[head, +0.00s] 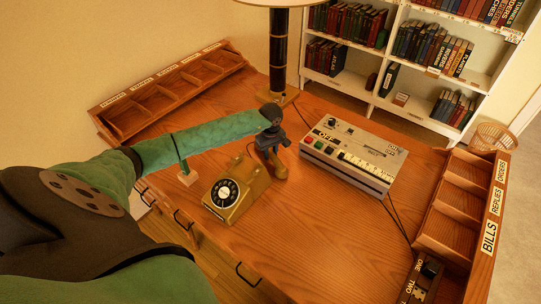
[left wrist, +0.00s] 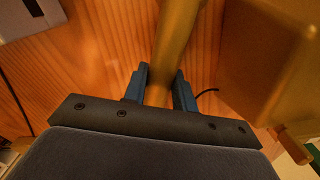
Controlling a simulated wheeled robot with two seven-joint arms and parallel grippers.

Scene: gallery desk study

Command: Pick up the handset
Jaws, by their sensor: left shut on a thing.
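The gold telephone (head: 237,188) with a black and white dial stands on the wooden desk (head: 310,210). Its body also shows at the right of the left wrist view (left wrist: 275,55). My left gripper (head: 270,146) reaches down just beyond and to the right of the phone body. It is shut on the gold handset (left wrist: 172,45), whose bar runs between the blue fingers. Part of the handset shows below the gripper in the head view (head: 279,170). It is beside the phone body, off its cradle; I cannot tell its exact height above the desk. My right gripper is not in view.
A grey control box (head: 350,155) with buttons stands right of the gripper. A lamp post (head: 279,50) rises behind it. Wooden sorting trays line the back left (head: 165,90) and right (head: 455,215) edges. The front-middle desk is clear.

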